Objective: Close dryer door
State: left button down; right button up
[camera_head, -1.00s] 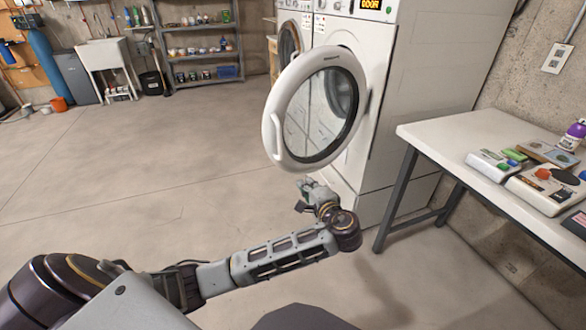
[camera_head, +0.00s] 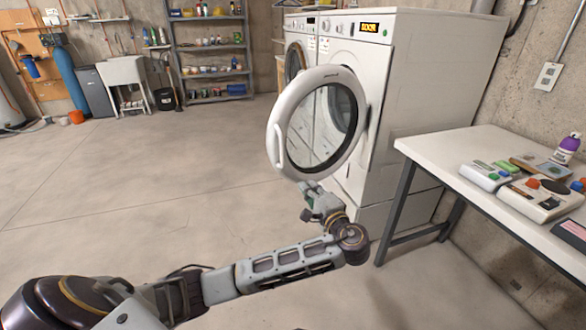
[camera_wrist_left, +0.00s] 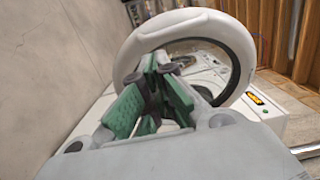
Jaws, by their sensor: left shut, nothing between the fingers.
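The dryer (camera_head: 435,75) is a white front-loader with a lit orange display. Its round door (camera_head: 282,101) has a white rim and dark glass, and stands swung open away from the front. My left gripper (camera_head: 312,195) is just below the door's lower edge in the head view. In the left wrist view my left gripper (camera_wrist_left: 155,85) has green pads and is shut with nothing held. The door's white ring (camera_wrist_left: 190,22) rises beyond it there; I cannot tell whether they touch. My right gripper is not in view.
Shelves (camera_head: 210,60) and a sink (camera_head: 122,72) line the back. The floor at left is clear.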

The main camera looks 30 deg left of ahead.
pick_arm(q)
jog(key=b+x, duration=0.3)
jog(key=x, duration=1.1)
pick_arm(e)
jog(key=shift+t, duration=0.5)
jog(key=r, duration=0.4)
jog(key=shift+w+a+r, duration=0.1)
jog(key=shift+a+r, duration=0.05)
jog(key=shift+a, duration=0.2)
pick_arm(q)
jog(key=shift+a, duration=0.15)
